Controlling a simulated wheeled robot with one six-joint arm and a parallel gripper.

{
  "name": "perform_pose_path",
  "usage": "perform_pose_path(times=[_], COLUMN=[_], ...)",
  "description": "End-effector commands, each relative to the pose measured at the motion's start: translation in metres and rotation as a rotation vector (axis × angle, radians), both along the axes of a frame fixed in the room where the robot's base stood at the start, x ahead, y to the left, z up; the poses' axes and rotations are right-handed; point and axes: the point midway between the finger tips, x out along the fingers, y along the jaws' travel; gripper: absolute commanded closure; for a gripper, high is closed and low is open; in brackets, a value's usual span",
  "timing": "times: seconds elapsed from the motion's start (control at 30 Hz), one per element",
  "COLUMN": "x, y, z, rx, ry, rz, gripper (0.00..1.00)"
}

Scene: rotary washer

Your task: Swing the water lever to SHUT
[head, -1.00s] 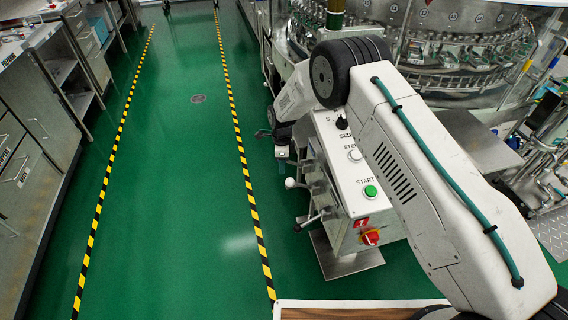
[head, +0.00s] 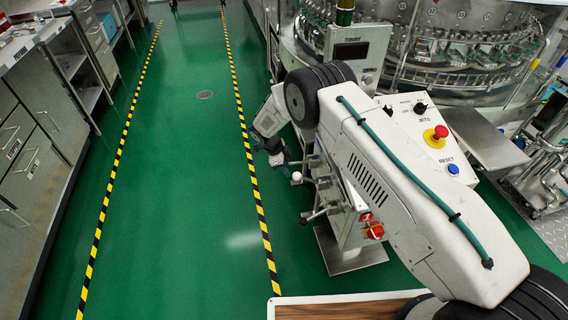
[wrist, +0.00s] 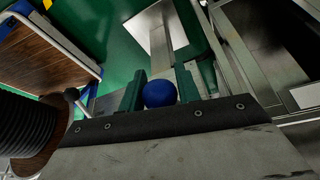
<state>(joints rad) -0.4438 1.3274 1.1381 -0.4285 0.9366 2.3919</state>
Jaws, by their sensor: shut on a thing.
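My gripper (wrist: 162,88) has green fingers and is shut on a round blue knob (wrist: 160,93) in the wrist view. The knob sits between the fingers, and the lever it belongs to is mostly hidden. In the head view my gripper (head: 280,160) is low at the left side of the control box, beside its side levers. A white knob (head: 297,177) shows close to the right of it, and another lever with a dark tip (head: 314,215) is below. No SHUT mark can be read.
The control box (head: 353,232) stands on a metal foot plate, with a red switch (head: 374,230), a red stop button (head: 440,131) and a blue RESET button (head: 453,169). The round washer (head: 440,40) is behind. Green floor (head: 180,190) is clear to the left, between striped lines.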

Motion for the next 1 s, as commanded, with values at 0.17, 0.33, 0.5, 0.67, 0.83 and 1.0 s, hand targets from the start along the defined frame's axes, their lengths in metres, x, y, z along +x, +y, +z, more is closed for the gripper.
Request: perform_pose_path(times=[0.17,0.33,0.5,0.67,0.83,1.0], x=[0.005,0.007,0.010,0.012,0.013,0.015], y=[-0.006,-0.013,-0.019,-0.025,-0.031,-0.033], z=[-0.016,-0.031,-0.043,-0.051,-0.057,-0.058], rx=[0.002,0.002,0.003,0.004,0.005,0.006], ry=[-0.008,-0.009,-0.011,-0.013,-0.013,-0.016], rz=[0.000,-0.002,-0.001,-0.001,-0.002,-0.002], gripper=[1.00,1.00,1.00,1.00,1.00,1.00])
